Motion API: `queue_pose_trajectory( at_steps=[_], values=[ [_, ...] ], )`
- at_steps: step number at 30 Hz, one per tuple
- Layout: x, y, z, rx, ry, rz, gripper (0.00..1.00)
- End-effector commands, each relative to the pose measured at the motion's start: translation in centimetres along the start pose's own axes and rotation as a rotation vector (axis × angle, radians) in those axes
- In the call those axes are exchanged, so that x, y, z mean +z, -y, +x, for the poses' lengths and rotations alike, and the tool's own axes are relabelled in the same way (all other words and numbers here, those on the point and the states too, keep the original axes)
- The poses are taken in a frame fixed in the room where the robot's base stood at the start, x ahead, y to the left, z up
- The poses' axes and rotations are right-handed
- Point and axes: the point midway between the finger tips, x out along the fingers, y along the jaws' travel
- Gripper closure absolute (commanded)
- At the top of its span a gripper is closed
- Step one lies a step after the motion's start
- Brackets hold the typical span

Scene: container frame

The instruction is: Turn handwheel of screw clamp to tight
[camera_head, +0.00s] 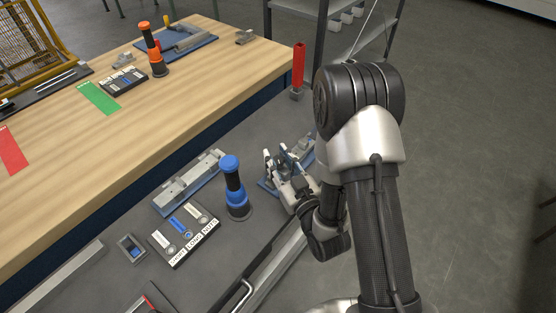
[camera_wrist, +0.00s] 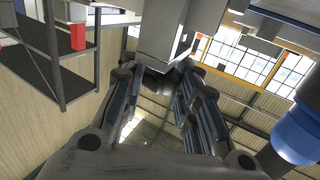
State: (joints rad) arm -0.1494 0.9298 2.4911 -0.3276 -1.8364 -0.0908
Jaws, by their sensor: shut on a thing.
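The screw clamp's grey metal body (camera_wrist: 182,25) fills the top middle of the wrist view. Below it, a dark part that looks like the handwheel (camera_wrist: 160,84) sits between my fingers, mostly hidden. My gripper (camera_wrist: 158,92) is shut on it, with one finger on each side. In the head view, my gripper (camera_head: 282,168) is beside a blue base plate (camera_head: 265,184) with grey clamp parts (camera_head: 304,147) at the right end of the grey work surface. My wrist and arm hide much of the clamp there. The handwheel's angle cannot be told.
A blue-and-black post (camera_head: 234,190) stands left of my gripper, close by. A grey fixture (camera_head: 189,182), a labelled parts tray (camera_head: 183,236) and a small box (camera_head: 132,248) are farther left. A wooden table (camera_head: 150,125) runs behind. A red post (camera_head: 298,66) and shelf rack (camera_head: 296,20) stand beyond.

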Motion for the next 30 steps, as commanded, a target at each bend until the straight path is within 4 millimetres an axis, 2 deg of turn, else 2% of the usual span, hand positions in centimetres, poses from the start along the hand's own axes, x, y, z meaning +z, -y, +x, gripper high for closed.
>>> queue_pose_trajectory(
  at_steps=[1, 13, 30],
  values=[
    [0.09, 0.51, 0.0, 0.028, 0.003, 0.001, 0.95],
    [-0.02, 0.2, 0.05, 0.26, 0.001, 0.002, 0.95],
    [-0.02, -0.03, 0.06, 0.321, 0.0, 0.002, 0.95]
  ],
)
